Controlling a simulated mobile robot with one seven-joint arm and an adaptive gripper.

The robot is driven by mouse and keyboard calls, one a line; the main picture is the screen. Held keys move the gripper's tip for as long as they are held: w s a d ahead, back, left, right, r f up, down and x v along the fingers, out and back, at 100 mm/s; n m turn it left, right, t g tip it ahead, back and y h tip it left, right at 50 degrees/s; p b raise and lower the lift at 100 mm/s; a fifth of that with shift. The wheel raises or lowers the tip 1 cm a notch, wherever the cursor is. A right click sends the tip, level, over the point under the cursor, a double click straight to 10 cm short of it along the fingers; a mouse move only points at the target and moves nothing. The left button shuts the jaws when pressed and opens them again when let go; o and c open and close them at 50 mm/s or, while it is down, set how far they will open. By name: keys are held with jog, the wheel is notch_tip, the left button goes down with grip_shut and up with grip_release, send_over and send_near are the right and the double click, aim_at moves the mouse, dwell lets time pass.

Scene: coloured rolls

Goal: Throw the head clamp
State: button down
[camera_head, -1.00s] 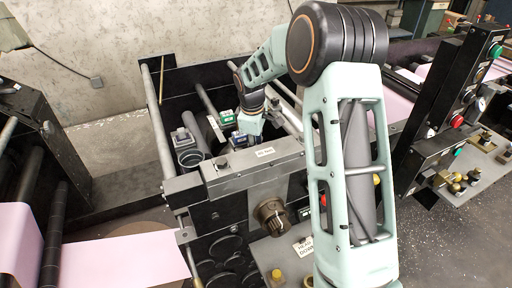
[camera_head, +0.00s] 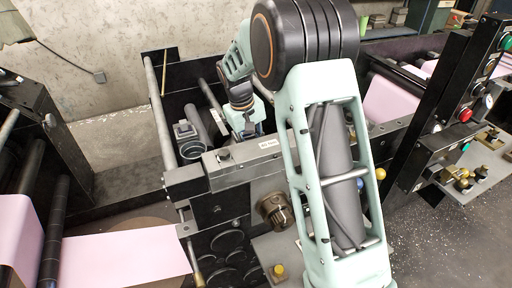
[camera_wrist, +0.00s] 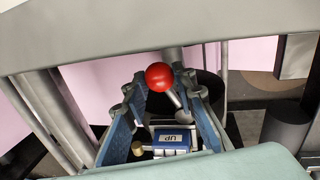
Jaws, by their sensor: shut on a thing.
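In the wrist view, a red ball knob (camera_wrist: 158,76) on a short grey lever (camera_wrist: 174,98) shows between the blue fingers of my gripper (camera_wrist: 162,92). I take this lever for the head clamp. The fingers are closed in on either side of it. Behind it, nearer the palm, sits a blue and white block with an "UP" label (camera_wrist: 172,138). In the head view my gripper (camera_head: 250,131) is low behind the machine's grey top bar (camera_head: 240,158). The knob is hidden there.
A grey cylinder with a square cap (camera_head: 187,140) stands just left of my gripper. Long metal rails (camera_head: 160,110) run beside it. A control panel with coloured buttons (camera_head: 465,115) stands at the right. Pink web (camera_head: 125,256) lies at the lower left.

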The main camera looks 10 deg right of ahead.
jog(key=shift+a+m, duration=0.1)
jog(key=shift+m, duration=0.3)
jog(key=c, duration=1.6)
grip_release()
jog(key=shift+s, duration=0.1)
jog(key=shift+r, duration=0.1)
jog(key=r, duration=0.4)
jog(key=a+r, duration=0.1)
jog(key=r, duration=0.2)
jog(key=a+r, duration=0.1)
jog(key=r, duration=0.3)
jog(key=shift+s+a+r, duration=0.15)
jog(key=shift+s+r, duration=0.15)
jog(key=shift+r, duration=0.05)
